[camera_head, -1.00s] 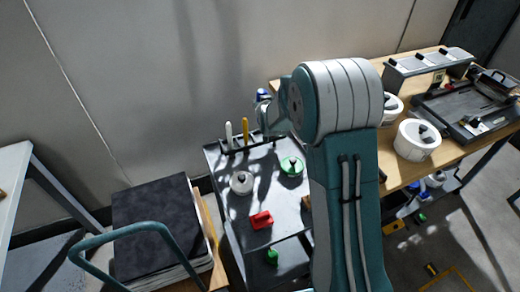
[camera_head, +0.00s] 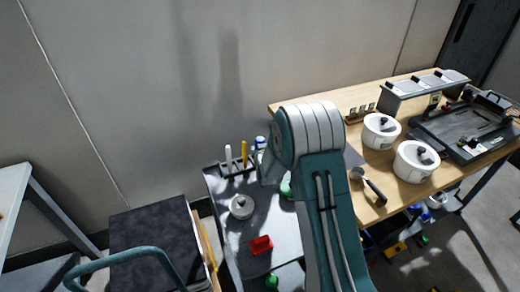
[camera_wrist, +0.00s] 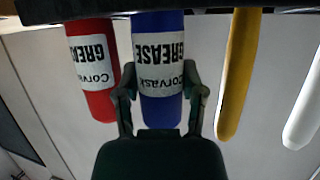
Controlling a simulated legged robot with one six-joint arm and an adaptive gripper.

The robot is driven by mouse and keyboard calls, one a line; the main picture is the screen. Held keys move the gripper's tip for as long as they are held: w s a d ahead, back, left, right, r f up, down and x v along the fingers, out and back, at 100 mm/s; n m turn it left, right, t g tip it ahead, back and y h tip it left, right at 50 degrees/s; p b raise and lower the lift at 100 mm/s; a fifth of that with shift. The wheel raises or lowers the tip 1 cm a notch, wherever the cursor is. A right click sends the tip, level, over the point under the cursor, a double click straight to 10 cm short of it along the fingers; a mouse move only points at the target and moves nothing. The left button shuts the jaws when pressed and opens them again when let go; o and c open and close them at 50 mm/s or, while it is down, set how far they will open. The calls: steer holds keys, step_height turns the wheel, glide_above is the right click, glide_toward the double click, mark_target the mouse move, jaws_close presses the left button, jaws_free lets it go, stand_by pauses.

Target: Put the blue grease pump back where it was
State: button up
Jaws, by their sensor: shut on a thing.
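The blue grease pump (camera_wrist: 158,105) is between the two fingers of my gripper (camera_wrist: 160,78), which is shut on it. In the wrist view its labelled body runs to the dark rack (camera_wrist: 225,6) at the top edge; whether it is seated in a slot cannot be told. A red grease pump (camera_wrist: 92,80) is beside it in the same rack. In the head view the top of the blue pump (camera_head: 260,142) shows at the right end of the rack (camera_head: 237,168), next to my arm, and my fingers are hidden.
A yellow stick (camera_wrist: 238,75) and a white stick (camera_wrist: 305,105) stand in the rack. The wall (camera_head: 150,100) is close behind.

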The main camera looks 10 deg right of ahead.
steer(key=o, duration=0.9)
steer(key=shift+c, duration=0.2)
